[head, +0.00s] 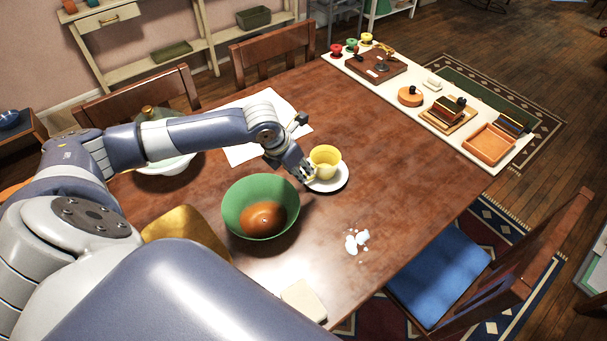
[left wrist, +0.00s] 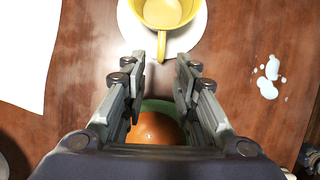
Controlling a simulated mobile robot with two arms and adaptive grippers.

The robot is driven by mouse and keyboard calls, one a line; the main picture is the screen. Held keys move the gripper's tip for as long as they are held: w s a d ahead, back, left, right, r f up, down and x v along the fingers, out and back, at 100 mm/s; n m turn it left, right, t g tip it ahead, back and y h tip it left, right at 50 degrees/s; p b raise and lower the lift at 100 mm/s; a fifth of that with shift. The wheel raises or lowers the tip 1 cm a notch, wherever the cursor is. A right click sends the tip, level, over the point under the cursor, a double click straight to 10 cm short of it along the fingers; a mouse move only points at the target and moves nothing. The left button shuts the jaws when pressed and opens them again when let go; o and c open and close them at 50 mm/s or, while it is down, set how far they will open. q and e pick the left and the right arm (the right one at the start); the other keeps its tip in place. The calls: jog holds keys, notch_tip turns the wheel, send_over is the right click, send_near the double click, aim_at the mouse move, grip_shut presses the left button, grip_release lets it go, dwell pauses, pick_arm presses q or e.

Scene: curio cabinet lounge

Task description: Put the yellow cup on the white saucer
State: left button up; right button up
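The yellow cup (head: 322,153) appears upright on the white saucer (head: 341,183) on the wooden table. In the left wrist view the cup (left wrist: 167,12) is at the top, over the saucer (left wrist: 198,38), with its handle pointing towards my gripper. My left gripper (head: 306,173) is beside the cup on its left. In the left wrist view its fingers (left wrist: 162,60) are apart, with the handle's end around the gap between the tips; I see no finger closed on it. The cup's contact with the saucer is partly hidden. My right gripper is not in view.
A green bowl (head: 240,192) holding an orange-brown object (head: 263,219) stands just in front of the gripper. A white spill (head: 356,242) lies to the right. A white sheet (head: 240,154) lies behind my arm. The table right of the saucer is clear.

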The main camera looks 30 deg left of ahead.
pick_arm(q)
jog(key=v, duration=0.6)
dwell(0.4)
